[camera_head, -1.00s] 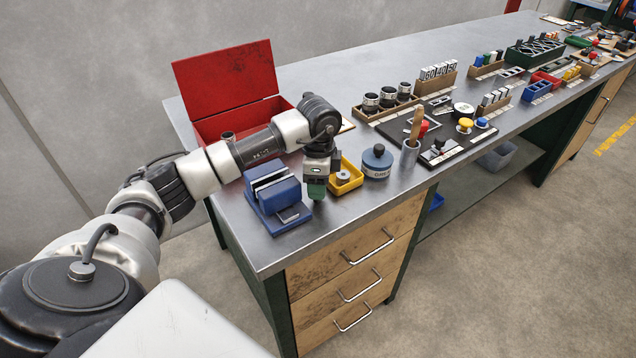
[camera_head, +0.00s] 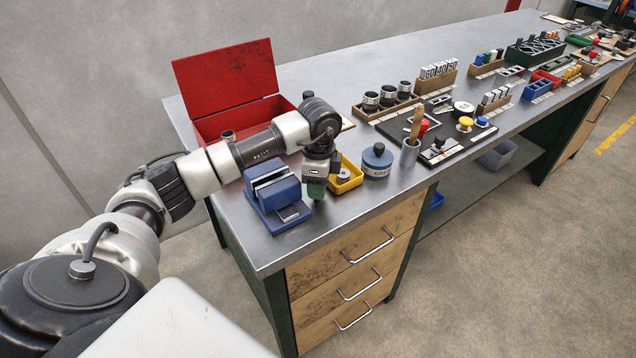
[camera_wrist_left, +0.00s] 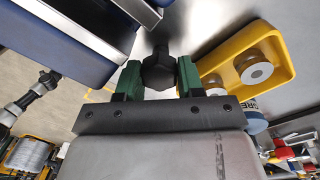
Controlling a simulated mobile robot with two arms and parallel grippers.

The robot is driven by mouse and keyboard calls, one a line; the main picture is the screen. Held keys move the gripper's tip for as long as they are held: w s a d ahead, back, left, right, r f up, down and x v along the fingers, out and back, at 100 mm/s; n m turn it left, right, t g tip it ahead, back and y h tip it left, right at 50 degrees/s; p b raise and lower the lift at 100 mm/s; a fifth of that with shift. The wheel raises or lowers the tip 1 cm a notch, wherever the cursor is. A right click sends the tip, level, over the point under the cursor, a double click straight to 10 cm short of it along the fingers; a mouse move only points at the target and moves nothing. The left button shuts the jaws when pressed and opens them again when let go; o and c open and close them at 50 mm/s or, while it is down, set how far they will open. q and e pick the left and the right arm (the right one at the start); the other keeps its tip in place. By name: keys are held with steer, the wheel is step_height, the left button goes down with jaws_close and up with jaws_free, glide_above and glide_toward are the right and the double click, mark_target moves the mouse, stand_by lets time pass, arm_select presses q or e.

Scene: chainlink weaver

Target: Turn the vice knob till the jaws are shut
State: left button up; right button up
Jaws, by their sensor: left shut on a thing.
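The blue vice (camera_head: 272,192) sits on the near left corner of the bench, with a gap showing between its pale jaws. In the left wrist view the vice body (camera_wrist_left: 62,42) fills the upper left. Its black lobed knob (camera_wrist_left: 159,72) shows between the green fingers of my left gripper (camera_wrist_left: 157,80), which is shut on it. In the head view my left gripper (camera_head: 317,187) points down at the vice's right side and hides the knob. My right gripper is not in view.
A yellow tray (camera_head: 351,186) with metal rollers stands close to the right of my left gripper. A blue-grey tin (camera_head: 377,161) is beyond it. An open red box (camera_head: 228,85) stands behind my arm. The bench front corner is bare.

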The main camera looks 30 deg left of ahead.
arm_select(q)
steer(key=m, duration=0.4)
steer(key=m+b, duration=0.1)
steer(key=m, duration=0.3)
steer(key=shift+m, duration=0.3)
steer(key=m, duration=0.3)
steer(key=shift+m+b, duration=0.3)
steer(key=shift+b, duration=0.05)
steer(key=m+b, duration=0.1)
steer(key=m, duration=0.3)
steer(key=shift+y, duration=0.3)
steer(key=m+b, duration=0.1)
steer(key=m, duration=0.3)
steer(key=m+b, duration=0.2)
steer(key=m, duration=0.2)
steer(key=shift+m+t, duration=0.3)
steer(key=m+b, duration=0.1)
steer(key=m, duration=0.3)
steer(key=shift+r+m+b, duration=0.1)
steer(key=shift+m+b, duration=0.4)
steer(key=shift+m, duration=1.3)
